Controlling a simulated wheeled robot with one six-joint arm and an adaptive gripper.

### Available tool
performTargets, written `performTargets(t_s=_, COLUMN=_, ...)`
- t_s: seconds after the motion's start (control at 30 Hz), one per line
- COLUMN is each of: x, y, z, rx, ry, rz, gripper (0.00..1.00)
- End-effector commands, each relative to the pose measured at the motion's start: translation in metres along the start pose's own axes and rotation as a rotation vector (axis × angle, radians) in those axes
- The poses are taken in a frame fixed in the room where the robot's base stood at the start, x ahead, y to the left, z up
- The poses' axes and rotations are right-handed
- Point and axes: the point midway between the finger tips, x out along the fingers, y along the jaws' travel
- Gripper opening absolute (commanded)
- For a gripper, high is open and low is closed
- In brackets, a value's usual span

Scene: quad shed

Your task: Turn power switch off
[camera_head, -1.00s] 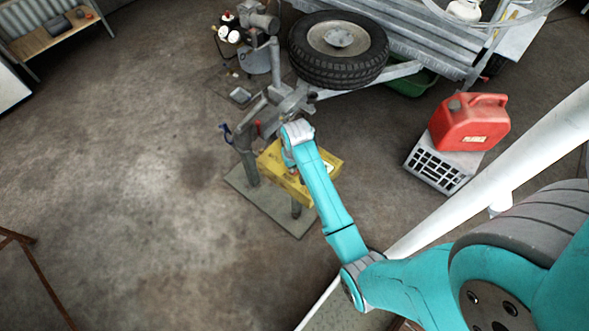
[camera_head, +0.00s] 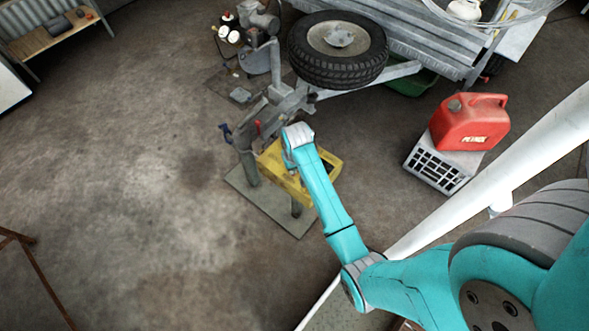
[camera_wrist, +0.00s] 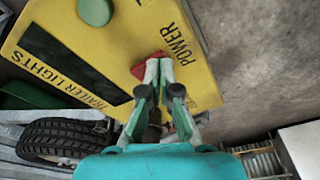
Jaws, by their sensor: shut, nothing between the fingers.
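A yellow panel box (camera_head: 322,168) stands on a post in the head view, partly hidden behind my arm. In the wrist view the yellow panel (camera_wrist: 205,85) bears the words POWER and TRAILER LIGHTS. A red power switch (camera_wrist: 140,70) shows beside the POWER label, partly covered by my fingertips. My gripper (camera_wrist: 158,62) is shut and empty, with its tips at the red switch; I cannot tell whether they touch it. In the head view the gripper is hidden behind my wrist. The switch's position, on or off, is not clear.
A green round button (camera_wrist: 95,11) and a dark strip (camera_wrist: 65,62) are on the panel. A trailer with a spare tyre (camera_head: 338,48) stands behind. A red petrol can (camera_head: 470,122) sits on a crate (camera_head: 437,167) to the right.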

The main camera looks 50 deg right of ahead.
Motion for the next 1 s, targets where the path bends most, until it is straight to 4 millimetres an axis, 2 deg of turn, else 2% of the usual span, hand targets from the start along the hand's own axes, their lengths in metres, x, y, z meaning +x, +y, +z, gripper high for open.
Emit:
performTargets(t_s=0.17, x=-0.005, y=0.000, z=-0.001, rx=0.000, ry=0.001, rz=0.000, gripper=0.00)
performTargets(t_s=1.0, x=-0.062, y=0.000, z=-0.010, rx=0.000, ry=0.001, rz=0.000, gripper=0.00)
